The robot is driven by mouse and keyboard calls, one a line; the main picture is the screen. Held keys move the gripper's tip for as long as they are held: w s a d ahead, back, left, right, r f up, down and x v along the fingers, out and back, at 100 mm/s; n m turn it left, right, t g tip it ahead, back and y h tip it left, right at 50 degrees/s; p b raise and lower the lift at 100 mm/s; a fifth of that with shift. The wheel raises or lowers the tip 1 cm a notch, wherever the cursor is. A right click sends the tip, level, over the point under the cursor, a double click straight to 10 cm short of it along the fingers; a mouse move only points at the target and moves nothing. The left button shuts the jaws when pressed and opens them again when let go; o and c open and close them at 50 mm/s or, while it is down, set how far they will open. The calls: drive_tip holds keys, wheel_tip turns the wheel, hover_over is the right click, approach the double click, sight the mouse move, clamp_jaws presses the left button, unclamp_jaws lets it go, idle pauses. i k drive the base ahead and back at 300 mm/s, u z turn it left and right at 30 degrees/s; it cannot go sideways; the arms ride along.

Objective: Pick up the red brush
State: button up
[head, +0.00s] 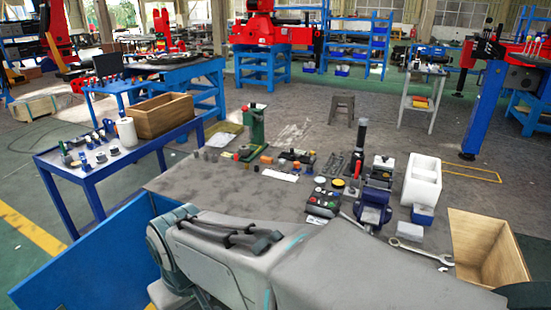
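I cannot make out a red brush for certain. A thin upright red item (356,170) stands near the black cylinder on the grey workbench (240,198); it is too small to tell whether it is a brush. My grey arm fills the bottom middle and right of the head view and hides the near part of the bench. My gripper does not show, so I cannot see whether it is open or shut.
The bench holds a green press (256,128), a blue vise (374,207), a white foam box (422,180), wrenches (420,252) and several small parts. A wooden box (487,250) stands at right. A blue cart (75,178) stands left. The bench's left part is clear.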

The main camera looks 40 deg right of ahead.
sight(359, 163)
drive_tip(key=i, duration=0.55)
drive_tip(key=z, duration=2.75)
drive_tip(key=i, duration=0.5)
drive_tip(key=u, duration=0.1)
